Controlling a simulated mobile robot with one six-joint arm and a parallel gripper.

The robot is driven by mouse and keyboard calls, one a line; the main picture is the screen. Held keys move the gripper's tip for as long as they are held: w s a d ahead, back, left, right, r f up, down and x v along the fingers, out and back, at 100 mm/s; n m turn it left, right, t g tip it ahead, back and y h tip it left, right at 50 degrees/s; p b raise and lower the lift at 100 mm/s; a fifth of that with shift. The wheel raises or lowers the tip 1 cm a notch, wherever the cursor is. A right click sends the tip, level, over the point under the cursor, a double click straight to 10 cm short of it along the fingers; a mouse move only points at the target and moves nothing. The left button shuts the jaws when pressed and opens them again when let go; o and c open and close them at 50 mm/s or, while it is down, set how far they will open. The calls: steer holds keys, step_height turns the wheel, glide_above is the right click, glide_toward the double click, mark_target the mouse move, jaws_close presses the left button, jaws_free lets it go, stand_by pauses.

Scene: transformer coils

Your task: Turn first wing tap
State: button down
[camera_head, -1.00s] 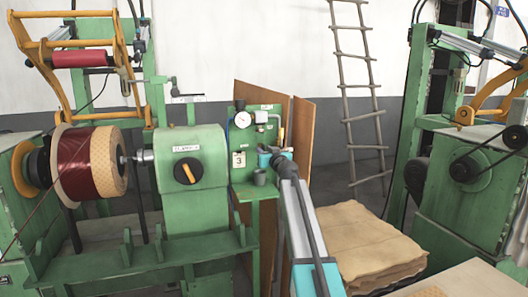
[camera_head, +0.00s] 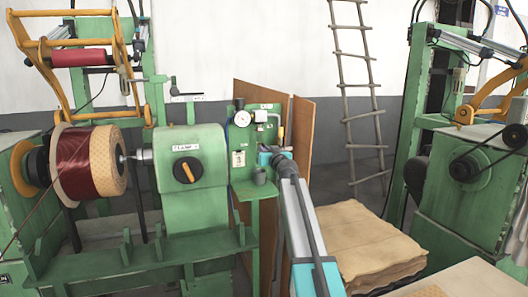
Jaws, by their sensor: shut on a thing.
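A green winding machine (camera_head: 195,180) with a black and orange knob (camera_head: 187,171) and a dark red coil (camera_head: 75,163) stands at left. Brown boards (camera_head: 302,135) lean behind the panel. Stacked tan sheets (camera_head: 372,240), a ladder (camera_head: 350,90) and another green machine (camera_head: 470,205) are at right.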

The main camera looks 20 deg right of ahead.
steer(key=shift+d+f+m+p, duration=0.1)
steer(key=shift+m+p, duration=0.4)
steer(key=shift+m, duration=2.35)
steer(key=shift+d+f+m+p, duration=0.1)
steer(key=shift+m+p, duration=0.4)
steer(key=shift+m, duration=2.4)
steer(key=shift+d+f+m+p, duration=0.1)
steer(key=shift+m+p, duration=0.4)
steer(key=shift+m, duration=2.35)
steer(key=c, duration=1.8)
jaws_free()
steer(key=shift+s, duration=0.15)
steer(key=shift+s+a+b, duration=0.2)
steer(key=shift+s+b, duration=0.15)
steer(key=shift+s, duration=3.05)
steer(key=shift+s+a+b, duration=0.2)
steer(key=shift+s+b, duration=0.1)
steer(key=shift+s, duration=3.05)
